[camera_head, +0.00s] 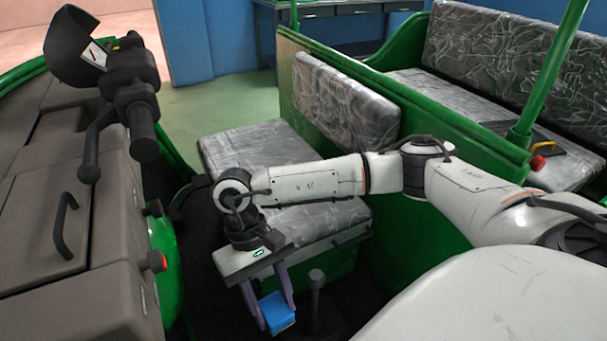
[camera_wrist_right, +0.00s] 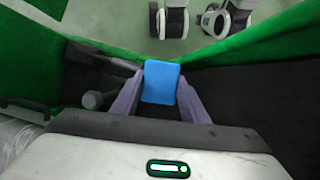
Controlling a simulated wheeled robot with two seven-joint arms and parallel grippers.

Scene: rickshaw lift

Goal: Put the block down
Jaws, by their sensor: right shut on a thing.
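A blue block (camera_head: 277,312) is held between the two purple-grey fingers of my right gripper (camera_head: 268,303) in the head view, low over the dark footwell. In the right wrist view the same block (camera_wrist_right: 161,82) sits between the fingertips of the right gripper (camera_wrist_right: 160,95). The right gripper is shut on it and points down. Whether the block touches the floor beneath, I cannot tell. My left gripper is not in view.
The handlebar (camera_head: 133,90) and dark dashboard (camera_head: 60,220) stand at the left. A grey patterned seat (camera_head: 255,145) lies behind my right arm. A short lever (camera_head: 316,285) rises just right of the block. Green body panels surround the footwell.

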